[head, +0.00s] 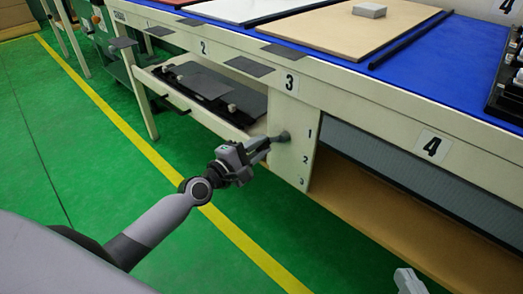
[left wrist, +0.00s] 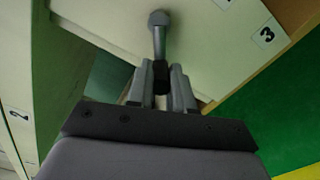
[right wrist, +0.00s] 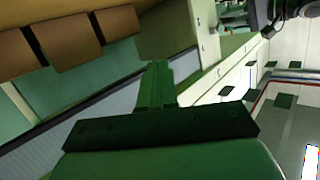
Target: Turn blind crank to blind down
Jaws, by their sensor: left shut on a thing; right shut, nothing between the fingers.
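The blind crank (head: 283,137) is a small grey arm with a round hub on the cream side panel (head: 292,165) marked 1, 2, 3. In the left wrist view the crank (left wrist: 159,40) runs from its hub down to a dark knob between my fingers. My left gripper (head: 262,147) is shut on the crank's knob; it also shows in the left wrist view (left wrist: 161,88). The grey slatted blind (head: 400,170) hangs under the table to the right of the panel. My right gripper (right wrist: 158,85) is shut and empty, facing the blind's side of the bench; its tip edges into the head view.
The long workbench (head: 220,45) has a blue top with boards on it. An open drawer (head: 190,105) with dark parts lies left of the panel. A tan lower shelf (head: 400,240) runs below the blind. The green floor (head: 110,150) in front is clear.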

